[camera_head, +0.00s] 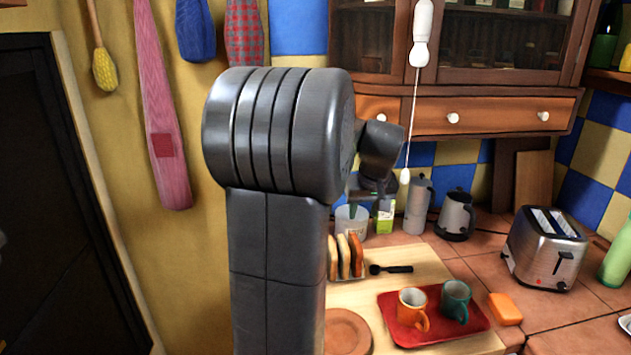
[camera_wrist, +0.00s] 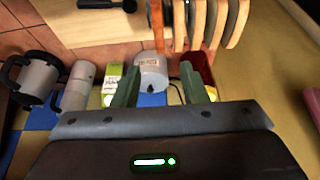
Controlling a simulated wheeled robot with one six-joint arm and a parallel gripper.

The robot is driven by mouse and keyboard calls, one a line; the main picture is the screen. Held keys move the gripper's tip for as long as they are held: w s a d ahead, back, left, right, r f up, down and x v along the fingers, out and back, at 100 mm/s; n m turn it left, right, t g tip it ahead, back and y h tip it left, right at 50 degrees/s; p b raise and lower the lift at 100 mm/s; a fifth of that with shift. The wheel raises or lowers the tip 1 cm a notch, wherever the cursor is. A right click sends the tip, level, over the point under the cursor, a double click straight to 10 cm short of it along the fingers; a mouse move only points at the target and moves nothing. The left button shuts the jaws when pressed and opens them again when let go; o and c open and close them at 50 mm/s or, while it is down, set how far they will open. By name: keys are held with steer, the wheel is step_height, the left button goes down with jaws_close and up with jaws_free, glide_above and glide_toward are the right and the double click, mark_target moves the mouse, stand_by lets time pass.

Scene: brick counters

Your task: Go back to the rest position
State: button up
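My gripper (camera_wrist: 160,78) shows in the wrist view with its two green fingers spread apart and nothing held between them. A white container (camera_wrist: 151,70) shows beyond the gap between the fingers; I cannot tell how far off it is. In the head view my gripper (camera_head: 368,196) is partly hidden behind my own dark grey arm. It is raised near the back of the counter, in front of the white container (camera_head: 351,222) and a green-and-white carton (camera_head: 385,214).
A wooden board (camera_head: 440,268) carries a toast rack (camera_head: 346,256) and a black spoon (camera_head: 391,269). A red tray (camera_head: 388,308) holds an orange mug (camera_head: 412,309) and a teal mug (camera_head: 456,300). A toaster (camera_head: 545,248) stands right. A white hanging pull (camera_head: 421,35) dangles near my arm.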

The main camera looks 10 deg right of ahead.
steer(key=x, duration=0.9)
steer(key=shift+f, duration=0.1)
